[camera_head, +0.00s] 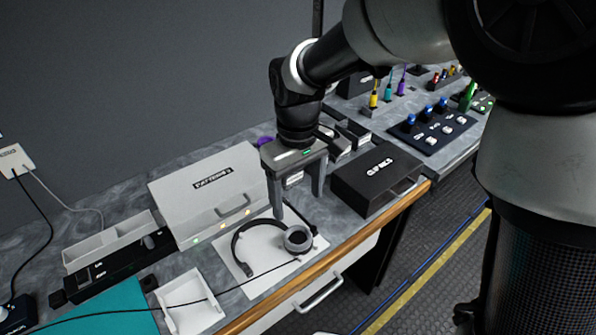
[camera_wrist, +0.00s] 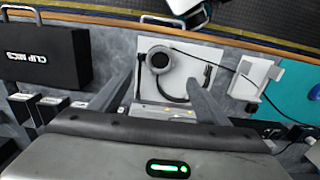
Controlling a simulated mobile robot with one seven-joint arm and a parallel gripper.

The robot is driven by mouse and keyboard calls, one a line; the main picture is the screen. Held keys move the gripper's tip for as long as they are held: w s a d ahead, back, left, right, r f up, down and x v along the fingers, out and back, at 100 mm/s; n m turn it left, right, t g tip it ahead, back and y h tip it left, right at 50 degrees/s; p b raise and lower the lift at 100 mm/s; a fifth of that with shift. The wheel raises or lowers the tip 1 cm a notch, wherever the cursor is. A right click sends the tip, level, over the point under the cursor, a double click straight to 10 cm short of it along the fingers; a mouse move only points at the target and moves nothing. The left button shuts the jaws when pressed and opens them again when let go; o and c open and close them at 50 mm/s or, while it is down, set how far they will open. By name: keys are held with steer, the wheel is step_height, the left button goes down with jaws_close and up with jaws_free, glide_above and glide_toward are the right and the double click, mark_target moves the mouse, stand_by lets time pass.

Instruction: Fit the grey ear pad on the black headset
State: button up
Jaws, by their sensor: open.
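The black headset (camera_head: 237,245) lies on a white mat (camera_head: 262,279), its band curving to the left. A grey ring that looks like the ear pad (camera_head: 298,238) is at the headset's right end, over the ear cup; I cannot tell whether it is fully seated. In the wrist view the ring (camera_wrist: 160,60) shows a dark centre, and the band (camera_wrist: 172,97) curves away from it. My gripper (camera_head: 298,205) points down, open and empty, above and behind the ring. In the wrist view the ring appears between the fingers (camera_wrist: 164,72), nearer the left one.
A black "CLIP MICS" case (camera_head: 375,180) stands right of my gripper. A white case (camera_head: 212,195) stands behind the mat. A white tray (camera_head: 188,304) and teal mat (camera_head: 110,310) lie left. A thin black cable crosses the mat's front. The wooden bench edge (camera_head: 345,245) is close in front.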

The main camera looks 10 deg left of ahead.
step_height(320, 180, up, 6)
steer(key=shift+f, duration=0.1)
steer(key=shift+p, duration=0.3)
steer(key=s+d+r+m+t+p, duration=0.2)
steer(key=d+r+m, duration=0.1)
steer(key=d+r, duration=0.35)
steer(key=s+d+r+m+t+p, duration=0.1)
steer(key=s+d+r+m+p, duration=0.1)
steer(key=d+r, duration=0.45)
steer(key=s+d+r+m+t+p, duration=0.2)
steer(key=s+d+m, duration=0.3)
steer(key=d, duration=0.5)
steer(key=s+p, duration=0.1)
steer(key=s, duration=0.1)
steer(key=shift+s+d+r+t, duration=0.2)
steer(key=shift+s+d+t, duration=0.1)
steer(key=shift+s+d, duration=0.05)
